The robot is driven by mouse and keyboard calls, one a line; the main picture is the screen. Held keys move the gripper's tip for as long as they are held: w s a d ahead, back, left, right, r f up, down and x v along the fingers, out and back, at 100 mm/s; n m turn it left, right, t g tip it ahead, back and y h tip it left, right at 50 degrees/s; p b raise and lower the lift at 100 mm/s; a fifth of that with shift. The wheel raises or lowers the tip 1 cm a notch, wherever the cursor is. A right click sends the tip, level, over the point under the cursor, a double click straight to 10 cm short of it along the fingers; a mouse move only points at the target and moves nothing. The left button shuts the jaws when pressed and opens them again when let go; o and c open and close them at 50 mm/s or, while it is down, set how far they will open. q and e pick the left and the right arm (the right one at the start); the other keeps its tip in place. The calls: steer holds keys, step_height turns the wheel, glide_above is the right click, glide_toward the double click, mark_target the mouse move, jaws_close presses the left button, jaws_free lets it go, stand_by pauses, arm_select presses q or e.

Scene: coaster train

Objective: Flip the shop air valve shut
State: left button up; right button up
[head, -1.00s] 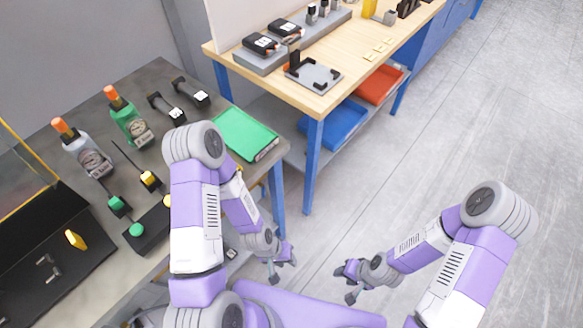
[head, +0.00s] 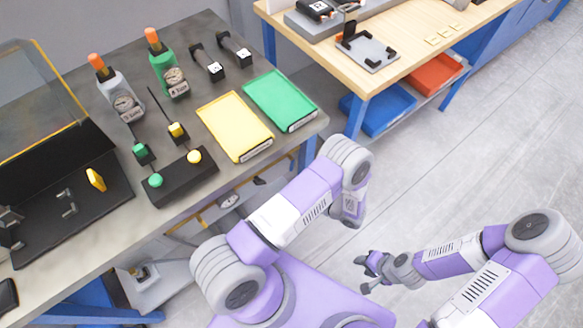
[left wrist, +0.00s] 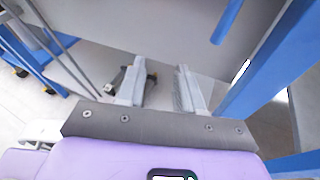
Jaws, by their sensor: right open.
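No part is plainly marked as the shop air valve. Under the front edge of the grey bench, a round grey fitting (head: 229,200) and a small dark part (head: 259,181) show, too small to make out. A yellow upright tab (head: 95,180) stands on the black fixture on the bench. My left gripper (left wrist: 158,90) is open in the left wrist view, its fingers apart with nothing between them. In the head view it is hidden beyond my left forearm, right of the bench. My right gripper (head: 368,273) is open and empty over the floor.
On the grey bench (head: 52,235) are a yellow tray (head: 235,127), a green tray (head: 281,100), a black button box (head: 179,177) and gauged bottles. A wooden table (head: 385,75) stands behind. Blue legs (left wrist: 265,60) border the left gripper. Floor at right is clear.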

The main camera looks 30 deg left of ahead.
mark_target(291, 166)
arm_select(q)
steer(key=w+d+r+m+t+y, duration=0.2)
steer(key=w+r+t, duration=0.1)
steer(key=w+t, duration=0.15)
steer(key=shift+g+y, duration=0.25)
steer(key=shift+y, duration=0.05)
steer(key=a, duration=0.2)
steer(key=w+a+b, duration=0.1)
steer(key=a, duration=0.1)
steer(key=w+a, duration=0.1)
steer(key=a, duration=0.2)
steer(key=shift+a+r, duration=0.1)
steer(key=shift+r, duration=0.2)
steer(key=shift+c, duration=0.3)
